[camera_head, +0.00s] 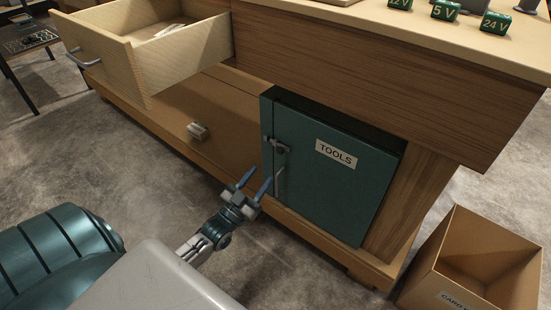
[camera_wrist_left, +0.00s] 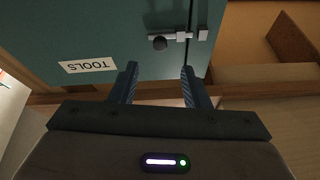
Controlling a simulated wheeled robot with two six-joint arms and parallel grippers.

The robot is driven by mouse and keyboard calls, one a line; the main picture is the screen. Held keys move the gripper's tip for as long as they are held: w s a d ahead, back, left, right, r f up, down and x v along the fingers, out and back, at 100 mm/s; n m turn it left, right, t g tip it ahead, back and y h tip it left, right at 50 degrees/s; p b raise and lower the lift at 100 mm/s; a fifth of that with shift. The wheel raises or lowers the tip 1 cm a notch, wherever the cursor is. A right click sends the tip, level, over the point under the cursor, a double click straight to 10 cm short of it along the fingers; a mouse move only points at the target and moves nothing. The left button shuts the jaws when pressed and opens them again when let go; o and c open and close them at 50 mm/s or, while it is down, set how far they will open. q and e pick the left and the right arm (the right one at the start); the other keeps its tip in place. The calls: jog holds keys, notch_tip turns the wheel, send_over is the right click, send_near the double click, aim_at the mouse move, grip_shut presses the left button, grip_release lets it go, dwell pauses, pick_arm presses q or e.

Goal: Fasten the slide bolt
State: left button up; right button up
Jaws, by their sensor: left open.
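In the left wrist view the door is upside down, and the bolt (camera_wrist_left: 182,37) shows as a pale bar with a dark round knob (camera_wrist_left: 160,43). I cannot tell how far the bar reaches into its keeper. My left gripper (camera_head: 262,174) is open and empty, below and left of the bolt; its fingers (camera_wrist_left: 158,69) point toward the door. My right gripper is not in view.
An open wooden drawer (camera_head: 190,55) juts out at upper left. A small pale block (camera_head: 197,131) is on the lower wooden front. A cardboard box (camera_head: 490,240) stands at lower right. Green voltage blocks (camera_head: 445,10) sit on the bench top. The floor left of the cabinet is clear.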

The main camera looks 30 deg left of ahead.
aim_at(278, 152)
pick_arm(q)
jog(key=b+x, duration=0.1)
jog(key=x, duration=0.7)
jog(key=shift+w+b, duration=0.2)
jog(key=shift+b, duration=0.1)
jog(key=shift+a, duration=0.1)
grip_shut()
